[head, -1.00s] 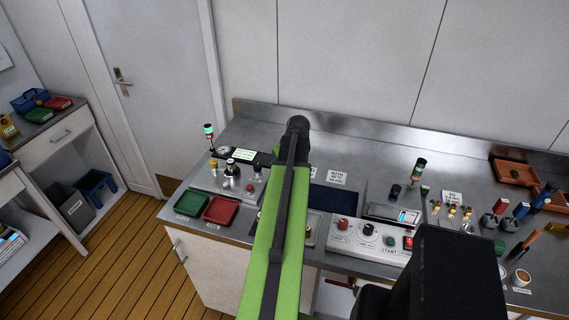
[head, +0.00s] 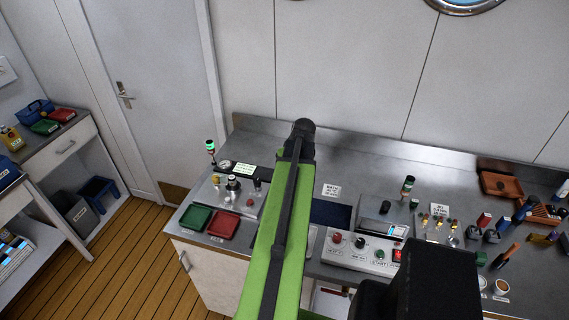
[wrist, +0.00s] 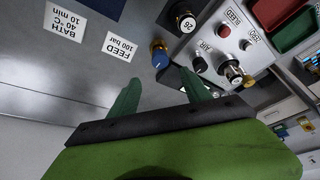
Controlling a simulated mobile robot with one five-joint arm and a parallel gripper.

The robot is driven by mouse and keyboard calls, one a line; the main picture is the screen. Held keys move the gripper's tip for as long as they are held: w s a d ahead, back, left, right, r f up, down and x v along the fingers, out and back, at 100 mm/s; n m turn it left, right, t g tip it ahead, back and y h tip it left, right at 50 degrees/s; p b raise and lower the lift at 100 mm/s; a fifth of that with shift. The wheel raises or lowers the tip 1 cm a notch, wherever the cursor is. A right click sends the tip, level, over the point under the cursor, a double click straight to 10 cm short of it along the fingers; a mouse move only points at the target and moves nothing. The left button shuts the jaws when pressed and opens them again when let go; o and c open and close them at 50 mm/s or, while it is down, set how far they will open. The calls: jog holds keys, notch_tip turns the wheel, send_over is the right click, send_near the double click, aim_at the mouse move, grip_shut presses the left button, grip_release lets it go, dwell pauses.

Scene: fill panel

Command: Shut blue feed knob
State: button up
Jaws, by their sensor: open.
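The blue feed knob (wrist: 159,59) stands on a brass fitting on the metal counter in the wrist view, beside the white label reading FEED 100 bar (wrist: 120,46). My gripper (wrist: 160,78) is open, its two green fingers apart. In the picture, the knob shows just beyond the fingertips, roughly between them; I see no contact. In the head view my green arm covers part of the counter, and I cannot make out the knob or the fingers there.
A light panel (wrist: 212,45) with several knobs lies close right of the fingers. A black numbered knob (wrist: 187,21) stands near the blue one. Red (head: 223,223) and green (head: 195,218) trays sit at the counter's front left. A labelled control box (head: 345,255) stands right of my arm.

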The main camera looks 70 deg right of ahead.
jog(key=p+v, duration=0.4)
jog(key=v, duration=0.2)
jog(key=shift+a, duration=0.1)
jog(key=w+a+f+n+y+b, duration=0.15)
jog(key=w+a, duration=0.25)
jog(key=w, duration=0.6)
jog(key=w+a+f+n+b, duration=0.2)
jog(key=w+a, duration=0.2)
jog(key=w, duration=0.5)
jog(key=w+a+f+n+y+b, duration=0.1)
jog(key=w+a+f+n+b, duration=0.1)
jog(key=w+a, duration=0.6)
jog(key=w+a+f+n+b, duration=0.2)
jog(key=w+a, duration=0.5)
jog(key=a, duration=0.1)
jog(key=w+a+f+n+b, duration=0.1)
jog(key=w+a+f, duration=0.15)
jog(key=a, duration=0.65)
jog(key=w+a+f+n+y+b, duration=0.1)
jog(key=w+a+n+b, duration=0.15)
jog(key=a, duration=0.65)
jog(key=w+a+f+n, duration=0.1)
jog(key=w+a, duration=0.2)
jog(key=a, duration=0.5)
jog(key=s+a+f+m+g+b, duration=0.2)
jog(key=s+a, duration=0.3)
jog(key=a, duration=0.7)
jog(key=shift+f+m+g+h, duration=0.4)
jog(key=shift+m+g, duration=0.3)
jog(key=shift+m, duration=0.2)
